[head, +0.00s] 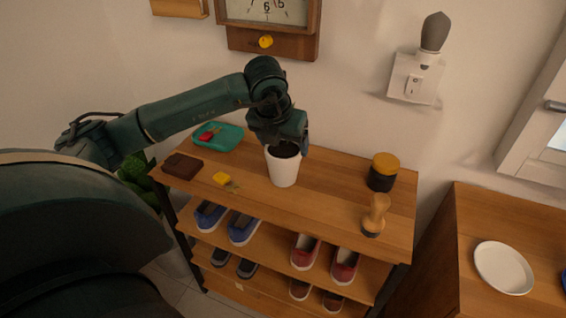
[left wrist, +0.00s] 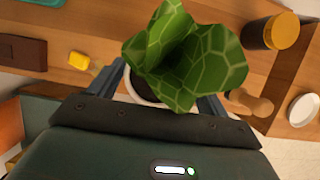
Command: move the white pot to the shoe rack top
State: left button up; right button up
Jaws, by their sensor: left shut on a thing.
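The white pot (head: 283,168) is at the middle of the shoe rack top (head: 330,185) in the head view, upright, with dark soil inside. I cannot tell whether its base touches the wood. My left gripper (head: 283,147) is at the pot's rim from above and shut on it. In the left wrist view the pot's rim (left wrist: 140,95) shows between the two fingers, partly hidden by a large green patterned leaf plant (left wrist: 185,60) in front of it. My right gripper is not in view.
On the rack top are a teal tray (head: 222,139), a brown wallet (head: 182,166), yellow-tagged keys (head: 222,179), a dark jar with yellow lid (head: 383,172) and a wooden-handled brush (head: 375,215). Shoes fill the lower shelves. A white plate (head: 503,268) lies on the cabinet at right.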

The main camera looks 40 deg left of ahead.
pick_arm(q)
notch_tip(320, 180, down, 5)
jog(key=shift+f, duration=0.1)
dwell(0.3)
jog(key=shift+f, duration=0.1)
jog(key=shift+f, duration=0.1)
jog(key=o, duration=1.4)
